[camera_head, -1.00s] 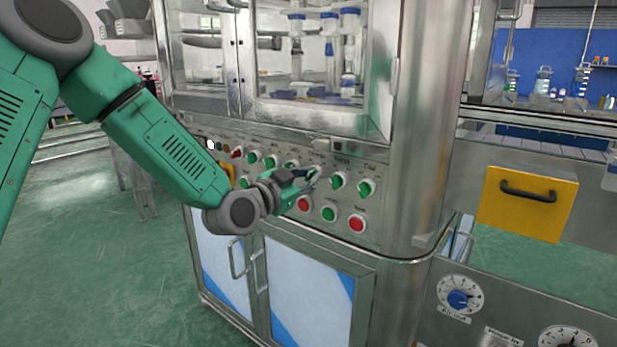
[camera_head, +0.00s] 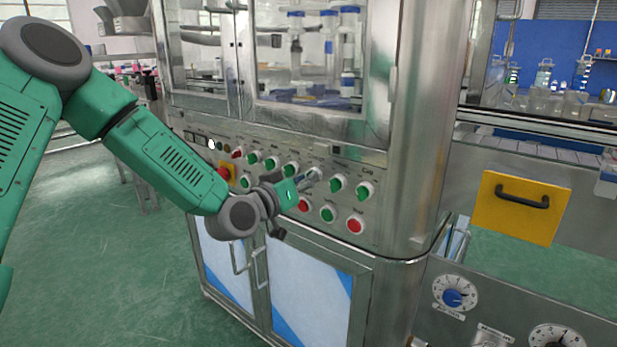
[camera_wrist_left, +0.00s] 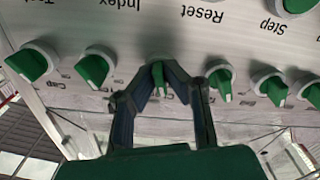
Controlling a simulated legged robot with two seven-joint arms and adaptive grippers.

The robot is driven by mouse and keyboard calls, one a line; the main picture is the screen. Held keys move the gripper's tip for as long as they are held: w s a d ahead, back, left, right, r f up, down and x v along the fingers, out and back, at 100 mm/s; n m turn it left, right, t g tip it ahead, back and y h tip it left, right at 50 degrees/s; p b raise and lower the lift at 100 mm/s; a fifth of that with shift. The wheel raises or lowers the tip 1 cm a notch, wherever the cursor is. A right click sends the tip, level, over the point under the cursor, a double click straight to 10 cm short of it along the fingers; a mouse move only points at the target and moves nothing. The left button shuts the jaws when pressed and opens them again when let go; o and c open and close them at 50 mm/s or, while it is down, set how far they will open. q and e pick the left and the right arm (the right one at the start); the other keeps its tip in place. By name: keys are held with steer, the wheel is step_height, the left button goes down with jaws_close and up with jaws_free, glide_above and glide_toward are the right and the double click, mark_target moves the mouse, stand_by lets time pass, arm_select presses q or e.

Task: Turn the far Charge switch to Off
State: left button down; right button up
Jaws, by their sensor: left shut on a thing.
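My left gripper (camera_head: 313,175) is at the upper row of green switches on the steel control panel (camera_head: 388,224). In the left wrist view the two dark fingers (camera_wrist_left: 162,88) close around a green switch knob (camera_wrist_left: 158,76) in a pale round collar. The knob points roughly along the fingers there. In the head view the gripper largely covers this switch, and its label cannot be read. Other green knobs sit beside it, one on the left (camera_wrist_left: 94,68) and one on the right (camera_wrist_left: 220,82). My right gripper is not in view.
Green switches (camera_head: 338,184) and (camera_head: 364,191) lie to the right of the gripper. Glass cabinet doors (camera_head: 300,60) are above the panel. A yellow drawer front (camera_head: 515,225) is at the right.

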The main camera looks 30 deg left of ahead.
arm_select(q)
steer(key=shift+a+r+n, duration=0.1)
steer(key=shift+r+n, duration=0.05)
steer(key=shift+n, duration=0.95)
steer(key=c, duration=1.7)
jaws_free()
steer(key=shift+a, duration=0.1)
steer(key=s, duration=0.8)
steer(key=s+a, duration=0.1)
steer(key=s, duration=0.3)
steer(key=shift+f, duration=0.2)
